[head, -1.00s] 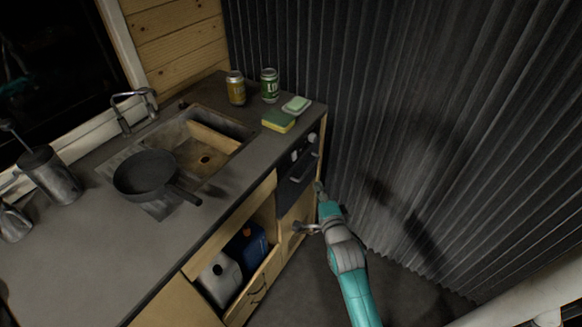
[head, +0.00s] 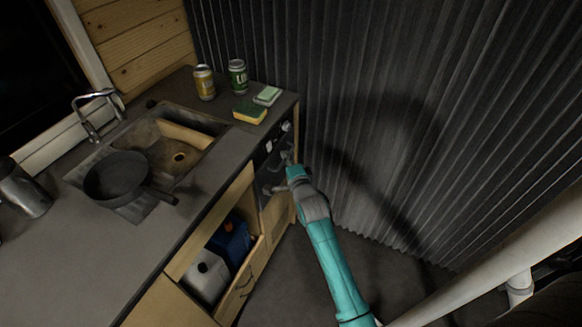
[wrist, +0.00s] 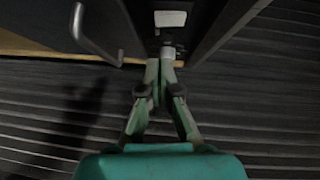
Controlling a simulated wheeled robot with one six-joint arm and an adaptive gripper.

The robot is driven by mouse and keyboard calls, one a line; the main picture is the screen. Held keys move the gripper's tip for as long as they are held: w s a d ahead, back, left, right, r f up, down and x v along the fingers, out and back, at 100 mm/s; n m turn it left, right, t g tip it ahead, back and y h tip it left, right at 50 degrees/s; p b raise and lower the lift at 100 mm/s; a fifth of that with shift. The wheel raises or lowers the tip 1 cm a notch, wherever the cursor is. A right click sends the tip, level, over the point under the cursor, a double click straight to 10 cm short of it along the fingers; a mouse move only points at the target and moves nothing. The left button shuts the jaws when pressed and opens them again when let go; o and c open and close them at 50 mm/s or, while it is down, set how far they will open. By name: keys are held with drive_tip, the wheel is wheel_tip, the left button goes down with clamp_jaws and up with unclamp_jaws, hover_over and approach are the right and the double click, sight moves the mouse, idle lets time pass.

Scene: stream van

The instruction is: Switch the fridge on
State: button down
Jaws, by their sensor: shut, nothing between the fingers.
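The fridge (head: 263,160) is the dark-fronted unit at the far end of the counter, partly hidden behind my arm. Small pale controls (head: 286,127) show on its upper front, too small to read. In the wrist view the dark front (wrist: 125,18) carries a bent metal handle (wrist: 90,36). A white label (wrist: 170,18) sits in a dark strip right of it, with a small light-coloured part just below. My gripper (wrist: 167,58) is shut and empty, its fingertips close under that part. Whether they touch it I cannot tell. In the head view my gripper (head: 285,160) is at the fridge front.
The counter holds a sink (head: 190,160), a black pan (head: 115,177), two cans (head: 238,76) and sponges (head: 249,114). An open compartment below holds a white canister (head: 204,278) and a blue one (head: 231,243). A corrugated dark wall (head: 400,100) stands close on the right.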

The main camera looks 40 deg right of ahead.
sight(269, 146)
drive_tip(key=shift+w+a+f, duration=0.1)
drive_tip(key=shift+w+a, duration=0.1)
drive_tip(key=shift+w, duration=0.45)
drive_tip(key=shift+w+a+f, duration=0.1)
drive_tip(key=shift+w+a, duration=0.15)
drive_tip(key=shift+w, duration=0.4)
drive_tip(key=shift+w+a+f, duration=0.1)
drive_tip(key=shift+w+a, duration=0.1)
drive_tip(key=shift+w, duration=0.45)
drive_tip(key=shift+w+a, duration=0.1)
drive_tip(key=shift+w, duration=0.1)
